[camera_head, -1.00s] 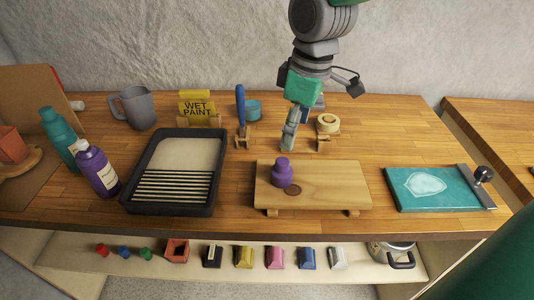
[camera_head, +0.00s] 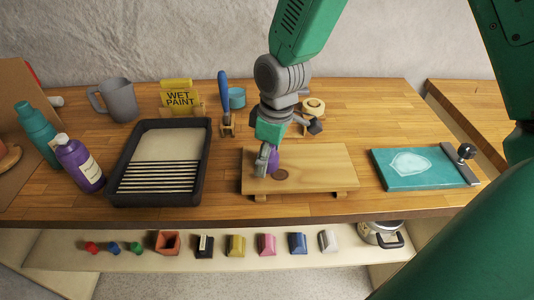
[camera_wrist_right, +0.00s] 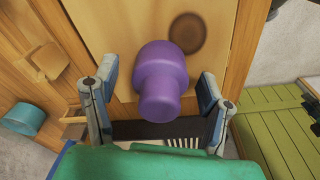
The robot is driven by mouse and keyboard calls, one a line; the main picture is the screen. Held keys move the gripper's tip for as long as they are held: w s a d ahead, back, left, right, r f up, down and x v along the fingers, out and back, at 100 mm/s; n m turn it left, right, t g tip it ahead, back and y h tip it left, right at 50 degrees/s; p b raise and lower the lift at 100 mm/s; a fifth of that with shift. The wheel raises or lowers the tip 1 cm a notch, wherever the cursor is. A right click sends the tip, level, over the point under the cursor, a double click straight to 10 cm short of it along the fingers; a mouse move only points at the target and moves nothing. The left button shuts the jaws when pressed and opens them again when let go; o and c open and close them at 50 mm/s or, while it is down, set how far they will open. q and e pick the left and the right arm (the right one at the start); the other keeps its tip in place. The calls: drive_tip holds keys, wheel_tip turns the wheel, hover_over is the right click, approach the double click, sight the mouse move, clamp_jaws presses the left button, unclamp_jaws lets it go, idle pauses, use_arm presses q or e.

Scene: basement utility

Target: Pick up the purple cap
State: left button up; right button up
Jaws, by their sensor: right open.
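The purple cap (camera_head: 274,160) stands on the raised wooden board (camera_head: 325,168), partly hidden by my right gripper in the head view. In the right wrist view the purple cap (camera_wrist_right: 163,80) shows a wide base and a narrower top, and lies between the two fingers. My right gripper (camera_head: 266,160) is down at the cap, and in the wrist view its fingers (camera_wrist_right: 155,98) are open on either side with gaps to the cap. My left gripper is not in view.
A dark round mark (camera_head: 281,174) is on the board beside the cap. A black paint tray (camera_head: 201,165) stands left of the board and a teal book-like panel (camera_head: 400,178) lies to its right. A blue-handled tool (camera_head: 223,92) stands behind.

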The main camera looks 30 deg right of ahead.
drive_tip(key=shift+w+f, duration=0.1)
drive_tip(key=shift+f, duration=0.3)
drive_tip(key=shift+c, duration=0.8)
drive_tip(key=c, duration=0.8)
